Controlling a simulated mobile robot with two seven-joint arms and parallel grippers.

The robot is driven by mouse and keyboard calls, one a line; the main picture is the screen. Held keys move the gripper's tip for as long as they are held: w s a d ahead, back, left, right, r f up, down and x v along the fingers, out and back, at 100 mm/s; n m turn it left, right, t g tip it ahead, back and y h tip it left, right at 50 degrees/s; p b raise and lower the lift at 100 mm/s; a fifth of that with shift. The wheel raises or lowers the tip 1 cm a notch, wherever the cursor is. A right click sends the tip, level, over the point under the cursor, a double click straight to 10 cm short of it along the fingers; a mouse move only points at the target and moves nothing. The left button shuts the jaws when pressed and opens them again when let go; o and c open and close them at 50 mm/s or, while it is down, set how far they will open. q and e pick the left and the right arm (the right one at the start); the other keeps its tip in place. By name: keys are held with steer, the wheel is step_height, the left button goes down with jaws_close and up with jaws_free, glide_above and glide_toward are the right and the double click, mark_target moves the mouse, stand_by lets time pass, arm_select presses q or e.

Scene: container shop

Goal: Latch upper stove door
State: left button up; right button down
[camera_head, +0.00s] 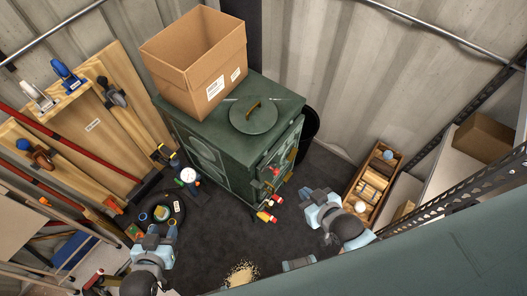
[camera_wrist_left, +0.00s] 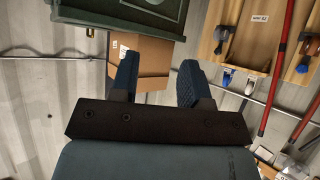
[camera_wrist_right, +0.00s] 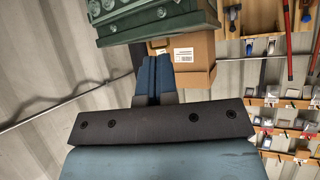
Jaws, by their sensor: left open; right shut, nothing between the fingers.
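The green stove (camera_head: 225,150) stands in the middle of the head view, with a round lid and brass handle on its top. Its door side with brass-coloured fittings (camera_head: 291,155) faces right; I cannot tell whether the upper door is latched. My left gripper (camera_head: 165,232) is open and empty, in front of the stove to the left, apart from it. My right gripper (camera_head: 308,196) is shut and empty, right of the stove's door side, apart from it. The stove also shows upside down in the left wrist view (camera_wrist_left: 120,14) and right wrist view (camera_wrist_right: 150,20).
An open cardboard box (camera_head: 205,75) sits on the stove. A wooden crate (camera_head: 373,181) stands at right near shelving. Red-and-yellow items (camera_head: 267,215) lie by the stove. A tool board (camera_head: 100,125) leans at left, and a round black tray (camera_head: 163,212) lies on the floor.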

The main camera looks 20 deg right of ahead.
steer(key=w+a+r+n+t+y+b, duration=0.5)
steer(key=w+a+r+n+y, duration=0.4)
steer(key=w+a+r+n, duration=0.55)
steer(key=s+a+r+n+g+y+b, duration=0.2)
steer(key=a+n+g+y, duration=0.15)
steer(key=n+g, duration=0.6)
steer(key=s+a+r+n+g+y+b, duration=0.1)
steer(key=s+a+n+g+y, duration=0.3)
steer(key=n, duration=1)
steer(key=d+f+n+g+h+b, duration=0.35)
steer(key=f+n+g+h, duration=0.4)
steer(key=n, duration=0.65)
arm_select(q)
step_height(320, 180, down, 13)
steer(key=d+b, duration=0.1)
steer(key=b, duration=0.2)
steer(key=shift+w+d+n, duration=0.15)
steer(key=shift+w+n, duration=0.05)
steer(key=shift+n, duration=0.1)
arm_select(e)
steer(key=w+d+f+n+t+h, duration=0.2)
steer(key=w+d+n+h, duration=0.1)
steer(key=w+d+h, duration=0.2)
steer(key=w+d+f+n+t+h, duration=0.2)
steer(key=w+d+h, duration=0.3)
steer(key=d, duration=0.5)
steer(key=shift+w+d+f+n+t+h, duration=0.3)
steer(key=shift+f+n+h, duration=0.3)
steer(key=shift+n+h, duration=0.25)
